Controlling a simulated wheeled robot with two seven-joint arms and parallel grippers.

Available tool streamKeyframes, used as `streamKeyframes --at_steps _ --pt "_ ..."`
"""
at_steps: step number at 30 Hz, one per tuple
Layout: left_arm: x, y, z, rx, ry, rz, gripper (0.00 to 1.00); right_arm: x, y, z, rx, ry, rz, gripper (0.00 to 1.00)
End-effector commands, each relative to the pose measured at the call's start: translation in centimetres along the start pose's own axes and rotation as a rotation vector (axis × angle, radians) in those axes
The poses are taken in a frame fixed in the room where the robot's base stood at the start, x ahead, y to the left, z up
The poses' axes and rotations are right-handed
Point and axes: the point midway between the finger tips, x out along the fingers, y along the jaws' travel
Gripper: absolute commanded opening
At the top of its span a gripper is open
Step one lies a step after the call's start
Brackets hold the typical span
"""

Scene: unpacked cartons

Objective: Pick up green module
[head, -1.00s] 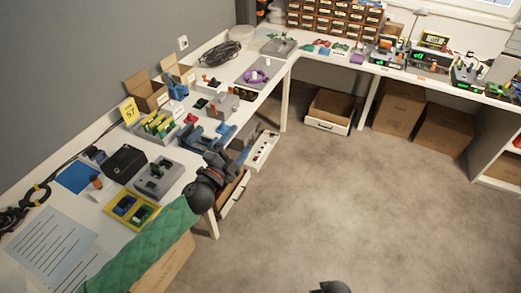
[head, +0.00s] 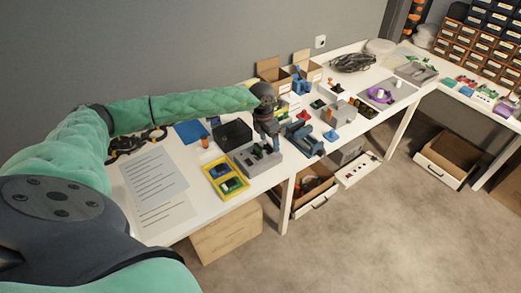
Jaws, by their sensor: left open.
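A yellow tray (head: 212,178) lies on the near part of the white table, with small blue and green pieces in it. The green piece (head: 232,186) is at its near side. A grey fixture (head: 243,161) stands just behind and right of the tray, with small dark and greenish parts on top. I cannot tell for sure which green piece is the module. My left gripper (head: 272,143) points down over the right part of the grey fixture, open, and hides some of it. I cannot tell whether it touches anything. My right gripper is out of view.
A black box (head: 232,134) and blue sheet (head: 190,132) are left of the gripper. A blue tool holder (head: 305,140) stands close on its right. Printed papers (head: 155,185) cover the table's left end.

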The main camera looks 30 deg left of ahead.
Motion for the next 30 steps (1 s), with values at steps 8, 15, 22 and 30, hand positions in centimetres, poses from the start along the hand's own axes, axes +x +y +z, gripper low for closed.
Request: streamKeyframes --at_steps 8,15,22,30 --pt "-1.6 5.2 -2.0 -0.031 0.098 0.138 0.73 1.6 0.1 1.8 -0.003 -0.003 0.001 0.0" --pt "0.2 5.4 -2.2 -0.031 0.098 0.137 0.73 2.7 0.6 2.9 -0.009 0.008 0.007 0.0" --pt "1.0 5.5 -2.1 -0.031 0.097 0.135 0.73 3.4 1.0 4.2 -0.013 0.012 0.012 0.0" --pt "3.2 5.6 -2.0 -0.031 0.098 0.135 0.73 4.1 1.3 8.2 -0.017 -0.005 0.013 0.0"
